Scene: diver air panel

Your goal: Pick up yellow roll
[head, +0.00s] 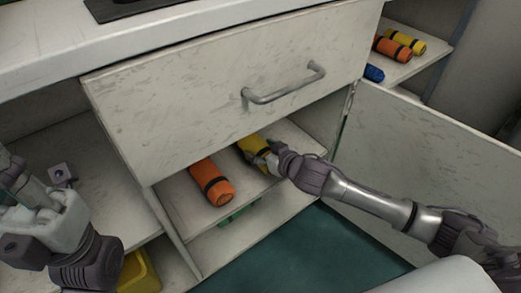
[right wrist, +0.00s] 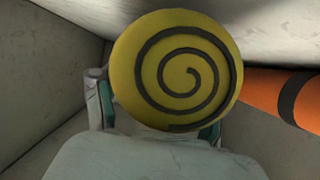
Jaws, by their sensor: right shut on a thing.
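The yellow roll (head: 252,145) lies on the cabinet shelf under the drawer, with a dark band near its front end. In the right wrist view its round end (right wrist: 175,70) shows a dark spiral. My right gripper (head: 268,158) reaches into the cabinet and is shut on the yellow roll; its fingers (right wrist: 155,110) sit at the roll's two sides. The roll's far part is hidden under the drawer. My left gripper (head: 30,205) is at the left edge, away from the roll; its fingertips do not show clearly.
An orange roll (head: 211,182) lies on the same shelf left of the yellow one, also in the right wrist view (right wrist: 265,92). The drawer (head: 210,110) with its handle (head: 285,85) overhangs. An open door (head: 430,165) stands right. More rolls (head: 393,48) lie on a shelf at upper right.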

